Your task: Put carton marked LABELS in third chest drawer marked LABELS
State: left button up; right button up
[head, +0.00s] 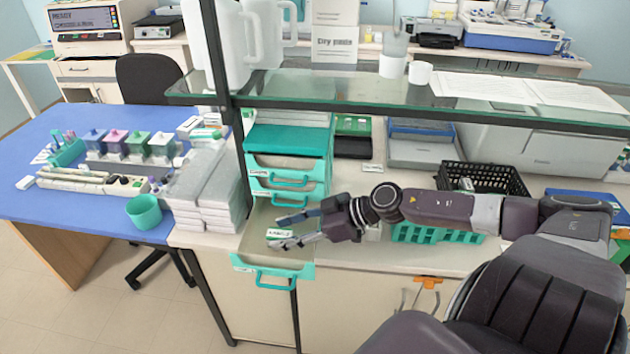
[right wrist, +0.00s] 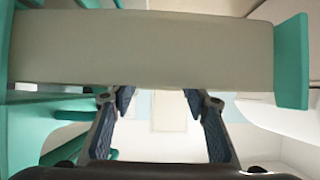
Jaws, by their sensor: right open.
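The small white carton (head: 279,234) with green marking lies within the open third drawer (head: 272,272) of the teal-fronted chest (head: 289,138). Its lettering is too small to read surely. My right gripper (head: 288,230) reaches over this drawer from the right, fingers apart. The carton shows between the fingertips; I cannot tell whether they touch it. In the right wrist view the open fingers (right wrist: 160,100) show nothing between them, and the pale drawer side (right wrist: 150,48) with its teal front crosses above them. My left gripper is out of view.
Two closed drawers with teal handles (head: 290,182) sit above the open one. Stacked white boxes (head: 207,190) stand left of the chest. A glass shelf (head: 350,97) runs above. A black basket (head: 482,177) and a teal basket (head: 440,234) stand right.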

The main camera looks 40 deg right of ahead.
aim_at(282, 233)
jog(key=shift+s+d+r, duration=0.1)
jog(key=shift+s+d, duration=0.2)
jog(key=shift+s, duration=0.1)
jog(key=shift+p+v, duration=0.5)
jog(key=shift+v, duration=0.9)
jog(key=p+v, duration=0.3)
jog(key=v, duration=0.4)
jog(key=shift+w+r, duration=0.1)
